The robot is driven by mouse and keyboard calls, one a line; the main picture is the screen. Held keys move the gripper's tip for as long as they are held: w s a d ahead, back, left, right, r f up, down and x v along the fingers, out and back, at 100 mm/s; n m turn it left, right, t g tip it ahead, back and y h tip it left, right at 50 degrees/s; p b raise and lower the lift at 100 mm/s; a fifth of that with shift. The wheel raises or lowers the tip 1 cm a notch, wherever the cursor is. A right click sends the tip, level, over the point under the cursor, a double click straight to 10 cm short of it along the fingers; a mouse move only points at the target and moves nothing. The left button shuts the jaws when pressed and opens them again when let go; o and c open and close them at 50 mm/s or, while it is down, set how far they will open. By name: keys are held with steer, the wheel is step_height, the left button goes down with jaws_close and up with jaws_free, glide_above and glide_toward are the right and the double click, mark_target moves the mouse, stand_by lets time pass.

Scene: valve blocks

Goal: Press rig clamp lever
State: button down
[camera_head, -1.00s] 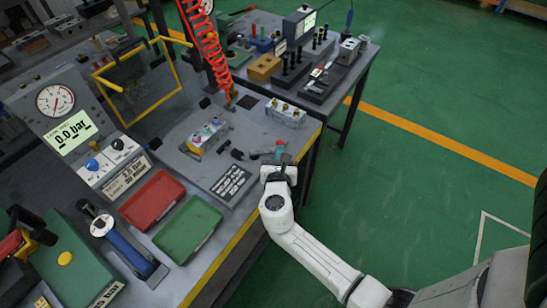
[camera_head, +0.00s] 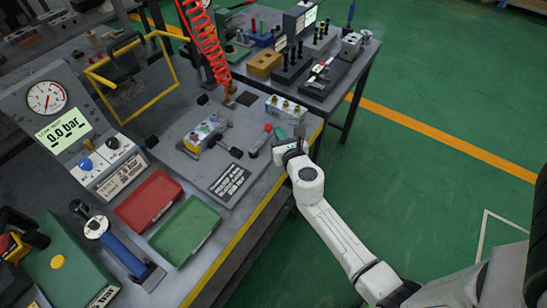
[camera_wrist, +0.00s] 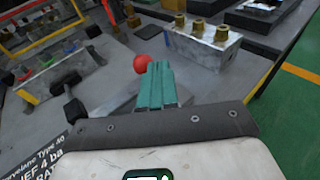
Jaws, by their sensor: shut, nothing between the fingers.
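The clamp lever, a grey bar (camera_head: 257,145) with a red ball knob (camera_head: 268,127), stands at the right part of the rig plate, beside the valve block (camera_head: 203,134). In the wrist view the red knob (camera_wrist: 142,63) shows just beyond and left of the teal fingertips. My gripper (camera_head: 299,131) is at the table's right edge, right of the lever, and appears apart from the knob. Its teal fingers (camera_wrist: 158,72) are shut together with nothing between them. The lever's lower part is partly hidden in the wrist view.
A grey block with brass fittings (camera_head: 285,108) stands close behind my gripper. A label plate (camera_head: 229,181), a red tray (camera_head: 150,199) and a green tray (camera_head: 185,231) lie to the left. A red coiled hose (camera_head: 206,42) hangs behind. The green floor at right is open.

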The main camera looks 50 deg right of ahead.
steer(key=shift+w+d, duration=0.15)
steer(key=shift+w, duration=0.2)
steer(key=shift+w+r, duration=0.1)
steer(key=shift+w, duration=0.05)
stand_by(0.3)
